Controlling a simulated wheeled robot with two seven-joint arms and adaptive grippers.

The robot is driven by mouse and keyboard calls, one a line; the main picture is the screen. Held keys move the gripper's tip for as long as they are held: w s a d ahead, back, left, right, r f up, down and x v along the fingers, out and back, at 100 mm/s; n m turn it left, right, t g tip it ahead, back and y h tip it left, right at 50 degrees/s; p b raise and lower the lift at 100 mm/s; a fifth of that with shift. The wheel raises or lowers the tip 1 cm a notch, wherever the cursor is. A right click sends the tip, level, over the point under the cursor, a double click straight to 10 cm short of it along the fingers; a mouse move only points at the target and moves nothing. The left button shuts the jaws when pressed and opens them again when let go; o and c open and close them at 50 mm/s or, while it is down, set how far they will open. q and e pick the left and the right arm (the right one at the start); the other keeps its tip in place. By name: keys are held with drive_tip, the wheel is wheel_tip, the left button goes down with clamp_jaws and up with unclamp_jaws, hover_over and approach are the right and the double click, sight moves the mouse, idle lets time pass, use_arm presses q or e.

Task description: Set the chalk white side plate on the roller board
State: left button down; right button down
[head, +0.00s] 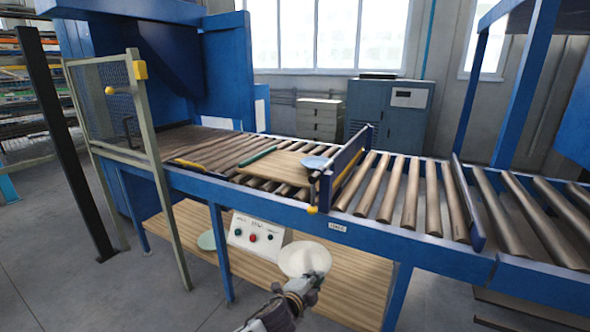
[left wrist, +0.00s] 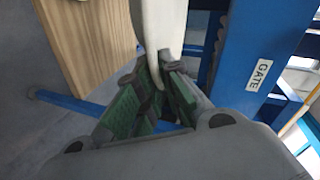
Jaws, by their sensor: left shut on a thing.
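The chalk white side plate (head: 303,258) is in front of the conveyor frame, over the lower wooden shelf in the head view. My left gripper (head: 314,281) is shut on its near rim. In the left wrist view the plate (left wrist: 160,30) shows nearly edge-on between the green-padded fingers of my left gripper (left wrist: 158,78). The roller board (head: 262,171) is a flat wooden board lying on the rollers, left of the blue gate. A green bar and a light blue dish lie on it. My right gripper is not in view.
The blue gate (head: 346,165) stands right of the board. A light blue dish (head: 313,162) is at the board's right end, a green bar (head: 258,156) at its back. Below, a control box (head: 256,234) and a pale green plate (head: 207,240) are on the wooden shelf (head: 352,278).

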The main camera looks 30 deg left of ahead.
use_arm(q)
drive_tip(key=shift+a+r, duration=0.25)
drive_tip(key=shift+r, duration=0.4)
drive_tip(key=shift+a+f+n+y, duration=0.15)
drive_tip(key=shift+a+n+y, duration=0.15)
drive_tip(key=shift+n+y, duration=0.15)
drive_tip(key=shift+s+d+f, duration=0.3)
drive_tip(key=shift+s+f, duration=0.15)
drive_tip(key=shift+f, duration=0.2)
